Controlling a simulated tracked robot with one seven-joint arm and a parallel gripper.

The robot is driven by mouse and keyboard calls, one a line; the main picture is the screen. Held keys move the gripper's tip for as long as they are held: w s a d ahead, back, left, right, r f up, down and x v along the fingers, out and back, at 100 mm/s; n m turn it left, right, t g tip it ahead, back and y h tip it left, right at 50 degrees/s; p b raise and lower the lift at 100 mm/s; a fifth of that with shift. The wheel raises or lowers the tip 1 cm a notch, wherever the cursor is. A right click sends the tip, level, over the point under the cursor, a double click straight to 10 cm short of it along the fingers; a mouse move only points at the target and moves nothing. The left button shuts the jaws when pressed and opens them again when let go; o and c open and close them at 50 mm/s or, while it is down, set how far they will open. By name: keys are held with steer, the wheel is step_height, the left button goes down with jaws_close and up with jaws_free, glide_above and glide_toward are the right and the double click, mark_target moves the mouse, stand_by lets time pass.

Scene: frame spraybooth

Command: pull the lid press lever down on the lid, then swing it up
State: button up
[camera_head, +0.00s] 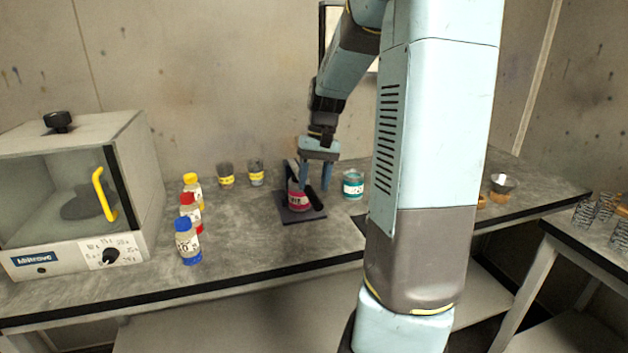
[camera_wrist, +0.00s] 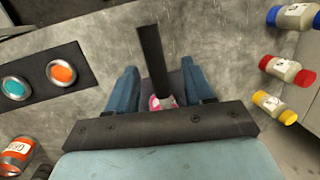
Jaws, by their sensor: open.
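The lid press stands on the bench, with a dark base plate (camera_head: 302,216) and a pink-labelled can (camera_head: 298,201) on it. Its black lever (camera_wrist: 152,58) shows in the wrist view as a long bar between my fingers. My gripper (camera_head: 315,187) is open and points down over the press. In the wrist view my gripper (camera_wrist: 160,78) has one blue finger on each side of the lever, with gaps on both sides. The pink can (camera_wrist: 156,103) shows below, partly hidden by my gripper. The lid and the lever's exact tilt are hard to make out.
A teal can (camera_head: 353,186) stands close right of the press. Bottles with yellow, red and blue (camera_head: 188,243) caps stand left, beside a glass-fronted oven (camera_head: 75,200). Two cups (camera_head: 256,174) stand behind. The wrist view shows a dark mat (camera_wrist: 40,90) with two coloured discs.

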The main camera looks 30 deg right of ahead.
steer(key=shift+r, duration=0.1)
steer(key=v, duration=1.3)
steer(key=shift+r, duration=0.25)
steer(key=shift+w, duration=0.1)
